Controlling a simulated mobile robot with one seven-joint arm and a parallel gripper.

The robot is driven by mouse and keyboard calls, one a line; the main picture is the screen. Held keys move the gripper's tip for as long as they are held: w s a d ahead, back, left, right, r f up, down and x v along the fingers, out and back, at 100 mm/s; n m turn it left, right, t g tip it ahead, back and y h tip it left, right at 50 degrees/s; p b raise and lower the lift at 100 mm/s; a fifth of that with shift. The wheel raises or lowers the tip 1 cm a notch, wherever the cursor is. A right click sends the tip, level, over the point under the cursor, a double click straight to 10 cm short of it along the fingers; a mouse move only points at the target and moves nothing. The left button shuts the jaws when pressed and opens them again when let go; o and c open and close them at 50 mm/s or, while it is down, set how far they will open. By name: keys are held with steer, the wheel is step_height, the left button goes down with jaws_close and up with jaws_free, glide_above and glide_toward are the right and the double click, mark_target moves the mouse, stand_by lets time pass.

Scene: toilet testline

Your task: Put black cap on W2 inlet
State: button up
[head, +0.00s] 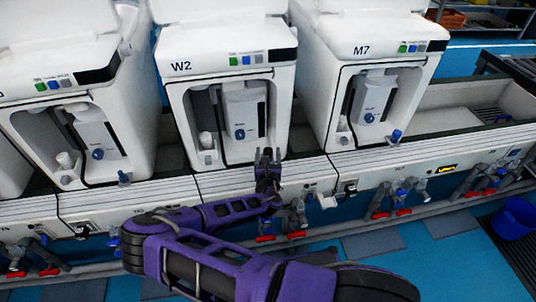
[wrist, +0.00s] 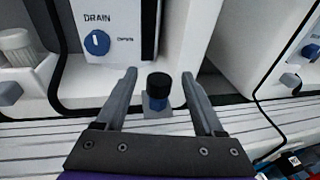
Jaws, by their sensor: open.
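The W2 unit (head: 230,67) is the white machine in the middle of the head view. In the wrist view, the black cap (wrist: 158,79) sits upright on top of a blue fitting (wrist: 158,102), the W2 inlet, which stands on a small grey base at the front ledge. My gripper (wrist: 159,76) is open, with one finger on each side of the cap and a visible gap on both sides. In the head view my gripper (head: 267,157) is in front of W2's lower right corner and hides the cap and inlet.
A DRAIN knob (wrist: 97,42) is on W2's panel. The M7 unit (head: 372,62) stands to the right, with its own blue inlet (head: 396,136). Red-handled valves (head: 396,211) and pipes run below the ledge. A blue bucket (head: 516,217) is on the floor at right.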

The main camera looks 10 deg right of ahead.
steer(key=shift+s+r, duration=0.15)
steer(key=shift+r, duration=0.3)
steer(key=v, duration=1.1)
steer(key=shift+s+p, duration=0.3)
steer(key=shift+a, duration=0.25)
